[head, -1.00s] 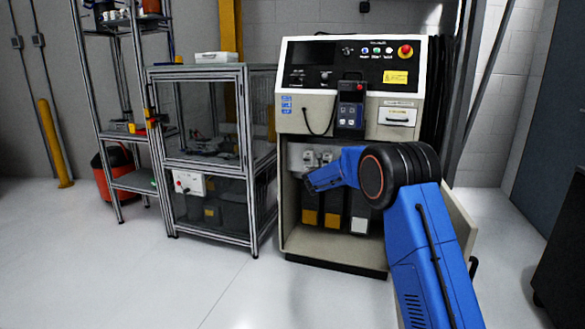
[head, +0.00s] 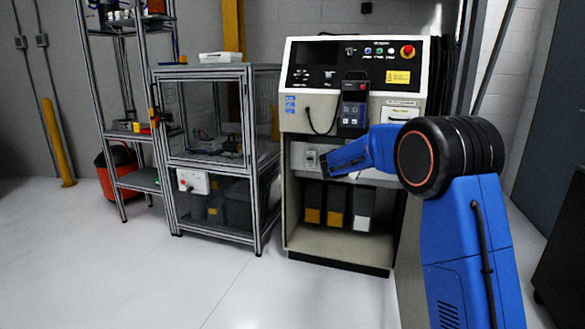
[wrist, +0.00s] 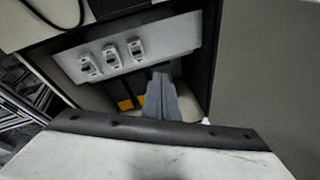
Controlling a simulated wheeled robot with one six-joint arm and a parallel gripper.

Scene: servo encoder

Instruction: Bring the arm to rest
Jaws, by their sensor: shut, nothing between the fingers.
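My blue arm (head: 465,235) reaches up from the lower right in the head view, with its forearm toward the open front of the control cabinet (head: 345,250). My gripper (head: 325,165) is at the forearm's far end, in front of the cabinet's upper bay; its fingers are too small there to make out. In the wrist view my gripper (wrist: 162,98) shows as grey fingers, shut with nothing between them. They point toward the open bay, below a row of white modules (wrist: 112,55) on a grey panel. My forearm hides part of this panel in the head view.
A teach pendant (head: 353,108) hangs on the cabinet front with a looped cable. Black bins with yellow and white fronts (head: 337,205) stand inside. A framed enclosure (head: 205,150) and a shelf rack (head: 110,100) stand left. The floor (head: 180,285) in front is clear.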

